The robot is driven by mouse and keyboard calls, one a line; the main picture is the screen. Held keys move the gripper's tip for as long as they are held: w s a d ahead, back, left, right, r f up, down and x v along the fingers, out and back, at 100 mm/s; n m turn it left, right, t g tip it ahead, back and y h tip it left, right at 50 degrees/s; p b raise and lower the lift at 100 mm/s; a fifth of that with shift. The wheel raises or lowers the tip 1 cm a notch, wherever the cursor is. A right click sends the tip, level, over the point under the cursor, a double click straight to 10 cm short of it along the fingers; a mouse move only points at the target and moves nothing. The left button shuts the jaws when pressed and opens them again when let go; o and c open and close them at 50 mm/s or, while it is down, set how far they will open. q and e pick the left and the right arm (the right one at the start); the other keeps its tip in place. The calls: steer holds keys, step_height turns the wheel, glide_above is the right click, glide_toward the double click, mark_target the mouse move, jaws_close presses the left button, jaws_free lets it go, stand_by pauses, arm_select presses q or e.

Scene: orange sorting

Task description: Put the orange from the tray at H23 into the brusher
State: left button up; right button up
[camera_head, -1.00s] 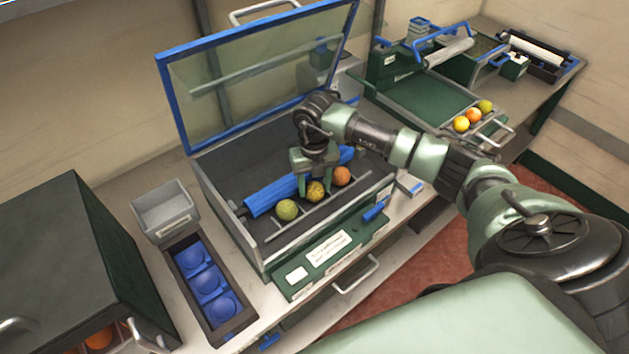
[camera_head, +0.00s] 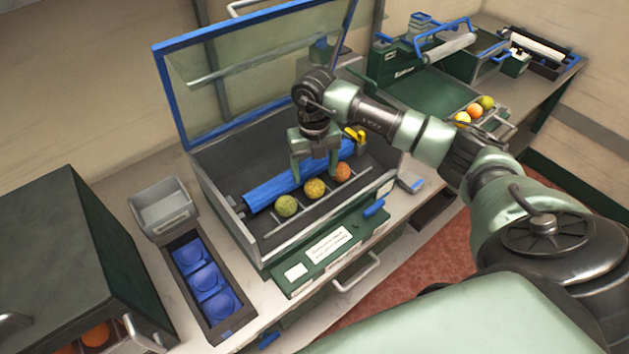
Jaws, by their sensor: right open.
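The brusher (camera_head: 222,208) is an open box with a blue-framed glass lid raised and a blue roller (camera_head: 272,190) inside. Three fruits sit in a row in front of the roller: a green-yellow one (camera_head: 286,206), a yellow-orange one (camera_head: 314,188) and an orange one (camera_head: 342,172). My right gripper (camera_head: 315,174) is open and empty, fingers pointing down, above the roller and the middle fruit. Whether a finger touches a fruit cannot be told. My left gripper is out of view. No H23 label is legible.
A blue-cupped tray (camera_head: 206,280) and a grey bin (camera_head: 163,206) stand left of the brusher. A dark green cabinet (camera_head: 70,250) with orange fruit in its lower opening is at far left. A green machine (camera_head: 430,95) with several fruits on its rack is at back right.

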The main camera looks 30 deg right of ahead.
mark_target(315, 182)
steer(key=shift+r+b, duration=0.35)
steer(key=shift+r, duration=1.4)
